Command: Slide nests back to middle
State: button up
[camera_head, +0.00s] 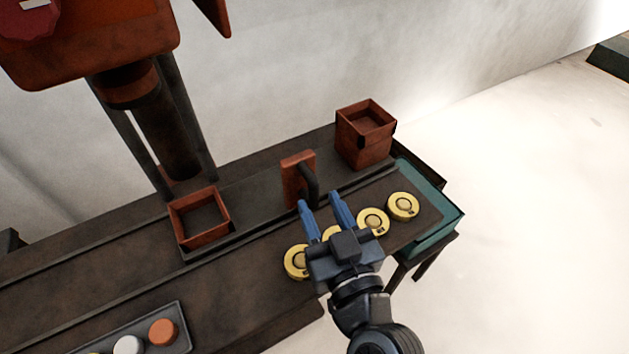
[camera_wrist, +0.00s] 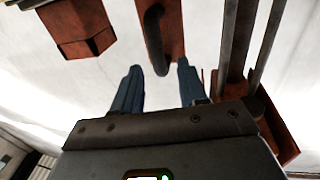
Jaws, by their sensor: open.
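The task's nests seem to be two orange-brown open boxes on a dark sliding strip along the bench: a shallow box (camera_head: 183,236) at left and a taller box (camera_head: 364,152) at right. Between them stands an upright orange plate (camera_head: 291,175) with a dark curved handle (camera_head: 310,184). My gripper (camera_head: 320,200) is open, its blue fingers pointing at the handle from the front. In the wrist view the handle (camera_wrist: 154,42) lies ahead between the two fingers, near their tips. Nothing is visibly held; whether a finger touches the handle I cannot tell.
Several yellow discs (camera_head: 403,206) lie on the bench's front part, partly hidden by my gripper. A grey tray (camera_head: 184,316) with an orange disc (camera_head: 162,332) and a white one is at lower left. A large orange machine (camera_head: 100,40) overhangs the left. Floor at right is clear.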

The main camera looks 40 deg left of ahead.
aim_at(316, 193)
jog(key=shift+p+x, duration=0.35)
jog(key=shift+x, duration=2)
jog(key=shift+w, duration=0.1)
grip_shut()
